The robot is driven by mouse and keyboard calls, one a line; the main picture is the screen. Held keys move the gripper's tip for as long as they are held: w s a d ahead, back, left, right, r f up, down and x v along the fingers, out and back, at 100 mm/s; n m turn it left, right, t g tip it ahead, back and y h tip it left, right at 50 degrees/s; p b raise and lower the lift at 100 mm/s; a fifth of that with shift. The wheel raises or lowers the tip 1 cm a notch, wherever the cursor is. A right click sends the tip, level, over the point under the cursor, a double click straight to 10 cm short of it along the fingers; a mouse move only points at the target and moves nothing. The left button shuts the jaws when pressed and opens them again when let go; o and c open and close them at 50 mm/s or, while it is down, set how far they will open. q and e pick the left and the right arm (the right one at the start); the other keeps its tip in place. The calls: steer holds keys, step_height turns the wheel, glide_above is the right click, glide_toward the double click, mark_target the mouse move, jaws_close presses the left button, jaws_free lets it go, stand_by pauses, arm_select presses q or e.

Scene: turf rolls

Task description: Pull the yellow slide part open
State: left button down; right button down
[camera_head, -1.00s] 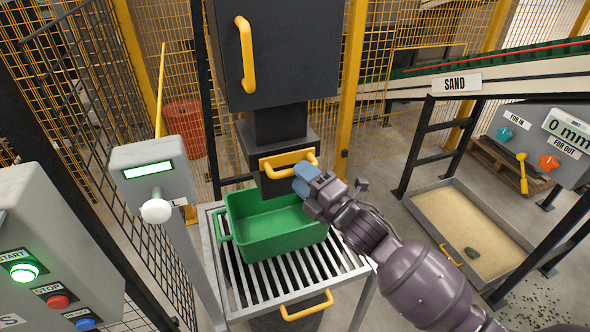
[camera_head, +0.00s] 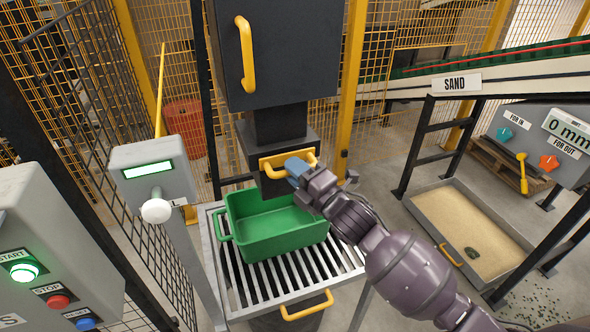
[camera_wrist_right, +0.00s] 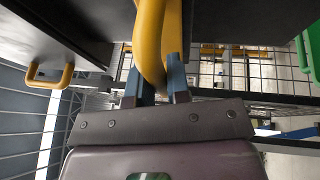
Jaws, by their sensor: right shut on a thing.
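The yellow slide part (camera_head: 273,166) is a handle-like bar on the front of the dark chute outlet, above the green bin. My right gripper (camera_head: 293,168) is at the right part of this bar, with its blue fingers on it. In the right wrist view, the yellow bar (camera_wrist_right: 150,45) runs down between the two blue fingers (camera_wrist_right: 157,85), which are shut on it. The green bin (camera_head: 270,224) stands open and looks empty on the slatted rack, below the outlet. My left gripper is not in view.
A dark cabinet with a yellow handle (camera_head: 246,52) is above the outlet. The slatted metal rack (camera_head: 345,262) has another yellow handle (camera_head: 307,306) at its front. A grey post with a white knob (camera_head: 156,211) stands left. A sand tray (camera_head: 470,228) lies on the right floor.

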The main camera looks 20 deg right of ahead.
steer(key=shift+s, duration=0.1)
steer(key=s+p, duration=0.2)
steer(key=s, duration=0.3)
steer(key=shift+d, duration=0.1)
steer(key=c, duration=1.1)
jaws_free()
steer(key=shift+w, duration=0.1)
